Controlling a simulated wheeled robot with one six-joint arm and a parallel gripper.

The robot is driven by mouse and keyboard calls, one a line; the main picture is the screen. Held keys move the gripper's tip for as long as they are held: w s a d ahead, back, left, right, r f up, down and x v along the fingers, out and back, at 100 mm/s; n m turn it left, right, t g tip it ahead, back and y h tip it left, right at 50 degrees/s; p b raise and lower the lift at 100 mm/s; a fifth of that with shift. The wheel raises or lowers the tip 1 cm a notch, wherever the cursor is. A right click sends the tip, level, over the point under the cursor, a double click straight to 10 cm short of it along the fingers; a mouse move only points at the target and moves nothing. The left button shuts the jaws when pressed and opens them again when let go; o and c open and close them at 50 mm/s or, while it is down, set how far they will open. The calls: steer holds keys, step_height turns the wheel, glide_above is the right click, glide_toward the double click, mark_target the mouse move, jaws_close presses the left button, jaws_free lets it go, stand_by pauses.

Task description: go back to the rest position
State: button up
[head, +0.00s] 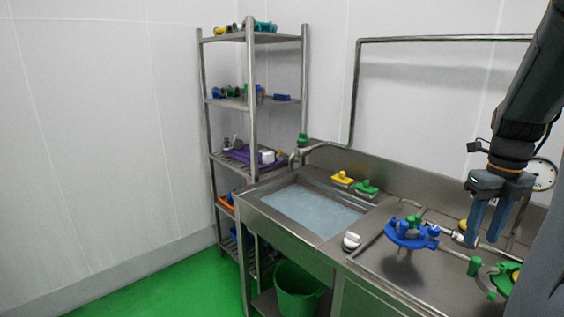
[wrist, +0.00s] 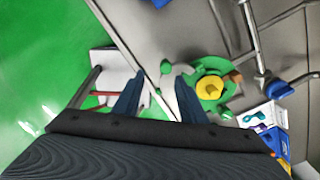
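My gripper (head: 485,238) hangs above the right part of the steel counter (head: 385,270) in the head view, fingers pointing down. Its two blue-grey fingers stand apart with nothing between them. They also show apart and empty in the wrist view (wrist: 157,88). A blue round fitting with knobs (head: 408,238) sits on the counter to the left of the gripper. A green fitting (head: 503,278) is below and right of it, cut off by a dark part in front. The wrist view shows a green round part with a yellow centre (wrist: 210,88) to the right of the fingers.
A sink basin of water (head: 310,210) lies left of the fittings, with yellow (head: 343,178) and green (head: 367,188) pieces behind it. A steel shelf rack (head: 252,100) stands at the back. A green bucket (head: 297,290) is underneath. The green floor (head: 150,295) at left is clear.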

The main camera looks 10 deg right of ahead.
steer(key=w+a+f+n, duration=0.2)
steer(key=a+f+n, duration=0.1)
steer(key=a+n, duration=0.7)
steer(key=w+a+f+n, duration=0.1)
steer(key=a+f+n, duration=0.1)
steer(key=a+n, duration=0.7)
steer(key=s+a+f+n, duration=0.2)
steer(key=a+n, duration=0.5)
steer(key=n, duration=0.2)
steer(key=s+a+f+n+t, duration=0.1)
steer(key=s+a+f+n, duration=0.1)
steer(key=a+n, duration=0.5)
steer(key=shift+s+a+n, duration=0.25)
steer(key=shift+s+n, duration=0.35)
steer(key=shift+n, duration=0.5)
